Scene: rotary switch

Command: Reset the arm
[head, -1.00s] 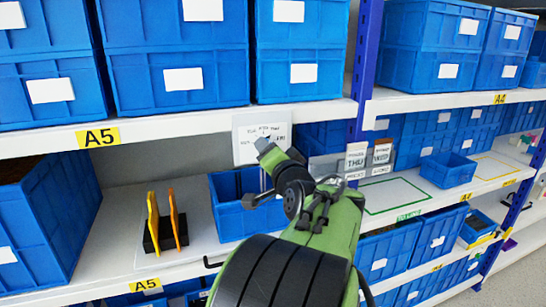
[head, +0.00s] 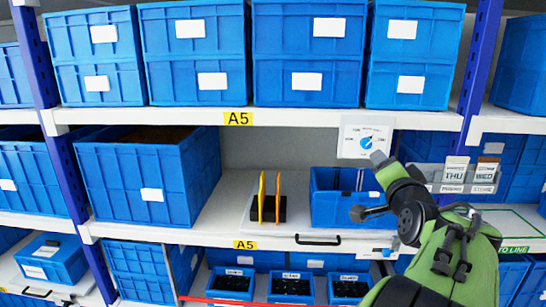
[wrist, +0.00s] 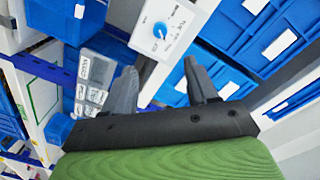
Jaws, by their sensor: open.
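My gripper (wrist: 163,88) is open and empty in the wrist view, its two grey fingers apart. In the head view, my black and green arm rises from the lower right, and my gripper (head: 368,186) is at its upper end, just below and in front of the switch panel. The white panel with a blue rotary switch (head: 366,139) hangs at the edge of the upper shelf. In the wrist view the blue knob (wrist: 160,30) shows beyond the fingers, apart from them.
An open blue bin (head: 325,205) is on the middle shelf left of my gripper. Orange and yellow upright plates (head: 270,198) stand in a black holder left of it. THU and WED cards (head: 470,172) are to the right. Large blue boxes fill the upper shelf (head: 300,119).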

